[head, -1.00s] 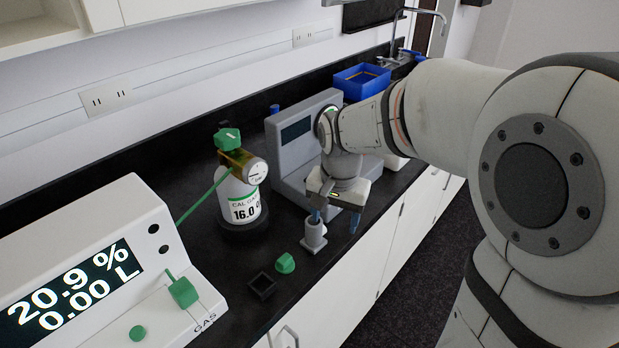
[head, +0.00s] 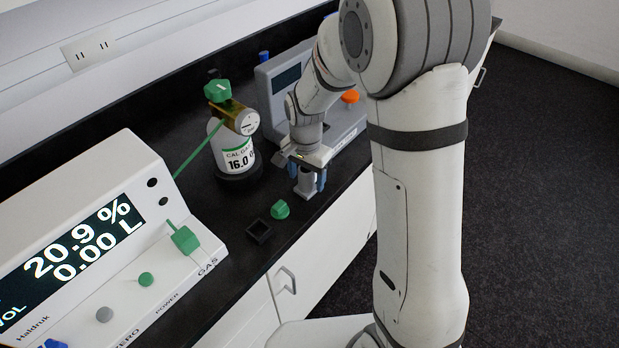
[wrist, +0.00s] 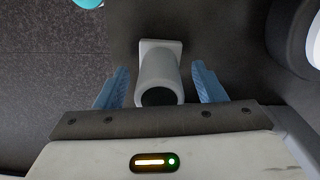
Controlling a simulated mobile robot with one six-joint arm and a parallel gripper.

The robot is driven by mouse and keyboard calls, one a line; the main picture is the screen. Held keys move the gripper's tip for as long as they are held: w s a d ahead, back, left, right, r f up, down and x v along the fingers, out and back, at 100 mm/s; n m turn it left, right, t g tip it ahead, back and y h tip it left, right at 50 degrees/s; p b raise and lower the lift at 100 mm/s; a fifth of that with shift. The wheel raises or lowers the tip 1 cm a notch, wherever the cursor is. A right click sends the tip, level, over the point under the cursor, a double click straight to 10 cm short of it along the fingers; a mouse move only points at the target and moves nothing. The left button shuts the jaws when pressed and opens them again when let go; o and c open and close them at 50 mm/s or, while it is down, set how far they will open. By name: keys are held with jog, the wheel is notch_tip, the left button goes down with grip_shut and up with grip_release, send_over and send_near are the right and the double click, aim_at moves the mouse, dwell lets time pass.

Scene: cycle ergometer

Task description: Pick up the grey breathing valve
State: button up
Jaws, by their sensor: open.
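The grey breathing valve (head: 307,188), a short pale grey cylinder on a squarish base, stands on the black counter near its front edge. It also shows in the wrist view (wrist: 158,72), with its dark round opening facing the camera. My gripper (head: 307,176) is open, its two blue fingers on either side of the valve. In the wrist view, a gap shows between the valve and each finger of my gripper (wrist: 159,80). The gripper's body partly hides the valve's top in the head view.
A green knob-like piece (head: 280,209) and a small black square holder (head: 258,231) lie left of the valve. A gas bottle (head: 235,150) stands behind left. A grey device (head: 284,82) stands behind. The white display unit (head: 150,232) is at left.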

jog(key=shift+f, duration=0.25)
jog(key=shift+c, duration=0.4)
jog(key=c, duration=1.1)
